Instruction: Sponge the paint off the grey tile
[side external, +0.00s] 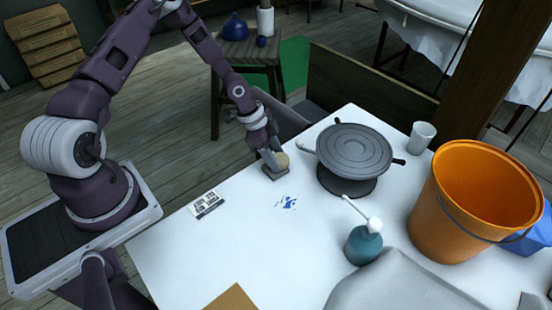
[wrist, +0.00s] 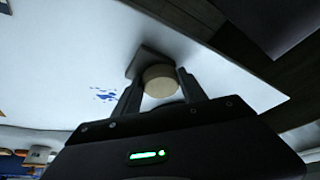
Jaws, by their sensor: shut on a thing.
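My gripper (side external: 272,157) is shut on a round tan sponge (side external: 282,160), which also shows between the fingers in the wrist view (wrist: 160,81). A small grey tile (side external: 276,174) lies on the white table at the sponge; it also shows in the wrist view (wrist: 147,59). The sponge is over or against the tile; I cannot tell if they touch. The sponge and fingers hide part of the tile, and I see no paint on its visible part. Blue paint marks (side external: 287,202) show on the white tabletop beside the tile, and in the wrist view (wrist: 103,95).
A dark turntable (side external: 354,150) stands right of my gripper, with a white cup (side external: 421,137) behind it. A printed card (side external: 206,204) lies left. The table's middle front is clear.

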